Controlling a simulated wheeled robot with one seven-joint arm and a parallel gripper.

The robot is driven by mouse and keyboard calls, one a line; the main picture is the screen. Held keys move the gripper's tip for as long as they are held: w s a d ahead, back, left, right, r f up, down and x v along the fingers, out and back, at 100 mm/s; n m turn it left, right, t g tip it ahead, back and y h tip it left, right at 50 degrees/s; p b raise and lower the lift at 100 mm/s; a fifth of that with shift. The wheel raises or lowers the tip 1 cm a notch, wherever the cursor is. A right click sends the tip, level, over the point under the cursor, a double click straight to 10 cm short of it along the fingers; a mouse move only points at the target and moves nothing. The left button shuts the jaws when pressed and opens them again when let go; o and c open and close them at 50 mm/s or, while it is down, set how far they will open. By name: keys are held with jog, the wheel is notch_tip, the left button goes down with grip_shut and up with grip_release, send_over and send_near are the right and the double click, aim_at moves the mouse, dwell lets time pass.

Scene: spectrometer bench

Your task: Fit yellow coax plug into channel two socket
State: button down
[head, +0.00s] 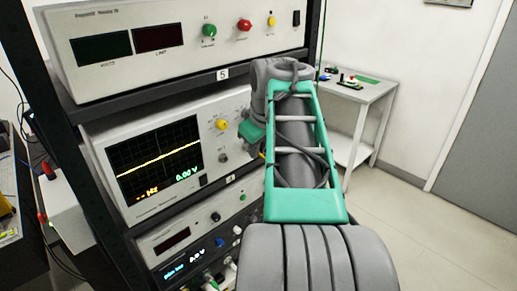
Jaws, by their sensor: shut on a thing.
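The oscilloscope (155,205) is on the middle rack shelf, its screen (155,160) lit with a yellow trace. A yellow knob (221,124) and a small round grey fitting (223,158) are on its right side. I cannot read which socket is channel two, and my arm covers the panel's right end. My gripper (256,150) is close to that right end, mostly hidden behind my wrist. A small yellow bit (262,155) shows beside it, probably the yellow coax plug in its hold. Its fingertips and any contact with a socket are hidden.
A power supply (180,45) with green, red and yellow knobs is above the oscilloscope; more instruments (190,240) with plugged leads are below. A dark rack post (95,200) stands at left. A white side table (365,95) with small items stands behind, with open floor (430,240) at right.

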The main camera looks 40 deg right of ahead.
jog(key=shift+w, duration=0.1)
dwell(0.4)
jog(key=c, duration=1.3)
grip_release()
jog(key=shift+c, duration=0.2)
jog(key=p+v, duration=0.1)
jog(key=v, duration=0.7)
jog(key=w+a+f+y, duration=0.1)
jog(key=a+f, duration=0.5)
jog(key=a, duration=0.3)
jog(key=w+a+f+y, duration=0.1)
jog(key=a+f, duration=0.4)
jog(key=a, duration=0.5)
jog(key=s+a+f, duration=0.5)
jog(key=a+f, duration=0.1)
jog(key=f, duration=0.3)
jog(key=shift+s+a+f+m, duration=0.15)
jog(key=shift+s+a+m, duration=0.1)
jog(key=shift+m, duration=0.15)
